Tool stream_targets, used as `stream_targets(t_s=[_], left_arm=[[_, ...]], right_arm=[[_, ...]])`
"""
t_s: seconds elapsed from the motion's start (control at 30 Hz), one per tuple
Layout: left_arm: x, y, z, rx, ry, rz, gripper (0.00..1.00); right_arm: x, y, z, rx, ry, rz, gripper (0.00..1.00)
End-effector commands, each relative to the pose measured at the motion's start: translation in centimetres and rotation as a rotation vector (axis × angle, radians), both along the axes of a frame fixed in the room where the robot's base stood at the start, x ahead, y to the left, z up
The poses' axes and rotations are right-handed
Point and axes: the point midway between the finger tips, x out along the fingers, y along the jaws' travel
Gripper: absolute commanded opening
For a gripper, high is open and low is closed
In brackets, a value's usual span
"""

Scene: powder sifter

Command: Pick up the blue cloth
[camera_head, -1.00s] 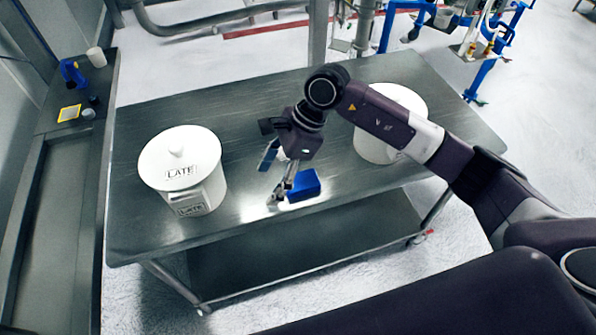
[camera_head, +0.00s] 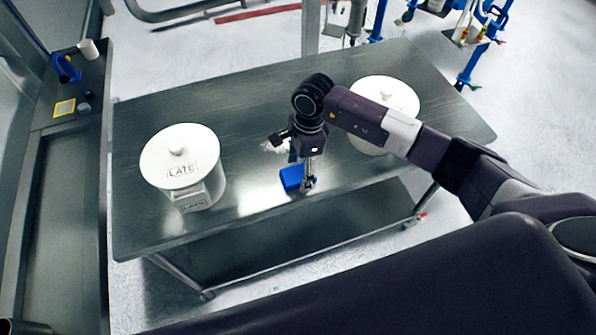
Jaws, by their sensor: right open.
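The blue cloth (camera_head: 292,178) is a small folded block lying on the metal cart top near its front edge, between the two white containers. My right gripper (camera_head: 308,185) points down at the right side of the cloth. Its fingers are open and partly cover that side. I cannot tell whether they touch the cloth. My left gripper is not in view.
A white lidded container marked LATE (camera_head: 182,165) stands left on the cart (camera_head: 245,110). Another white container (camera_head: 385,95) stands right, partly behind my right arm. White powder lies behind the cloth. A side bench (camera_head: 60,140) holds small items.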

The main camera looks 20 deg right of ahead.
Motion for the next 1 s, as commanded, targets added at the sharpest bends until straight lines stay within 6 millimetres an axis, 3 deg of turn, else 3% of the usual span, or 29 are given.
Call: stream_targets(t_s=[0.23, 0.6, 1.0], left_arm=[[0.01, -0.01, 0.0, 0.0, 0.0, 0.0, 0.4], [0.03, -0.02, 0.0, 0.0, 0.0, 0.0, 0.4], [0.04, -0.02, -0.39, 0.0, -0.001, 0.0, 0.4]], right_arm=[[0.0, 0.05, -0.22, 0.001, 0.0, 0.001, 0.63], [0.01, 0.04, -0.17, 0.001, 0.0, 0.0, 0.22], [0.11, 0.03, 0.64, 0.002, -0.002, 0.0, 0.22]])
